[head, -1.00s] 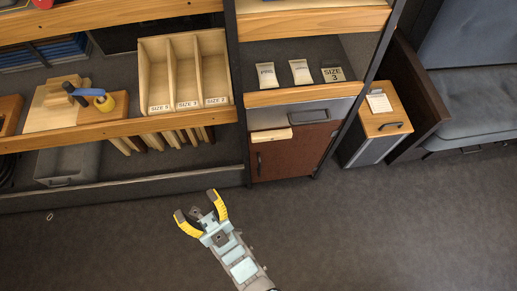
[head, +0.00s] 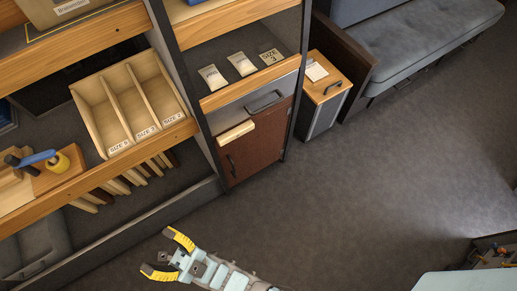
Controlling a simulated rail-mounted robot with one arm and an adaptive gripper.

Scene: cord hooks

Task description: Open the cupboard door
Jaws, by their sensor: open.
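The cupboard door (head: 258,146) is a red-brown panel low in the dark-framed shelf unit, and it looks shut. Its dark upright handle (head: 232,163) is near the door's left edge. A pale wooden block (head: 235,132) sits at the door's upper left, covering part of it. My gripper (head: 158,253) has yellow fingertips and is open and empty. It is over the floor in front of the shelving, below and left of the door in the picture, well apart from the handle.
A drawer with a metal handle (head: 264,102) is above the door. A wooden divider box (head: 130,105) stands on the left shelf. A small cabinet (head: 325,85) and a grey couch (head: 420,40) are to the right. The floor (head: 350,200) before the door is clear.

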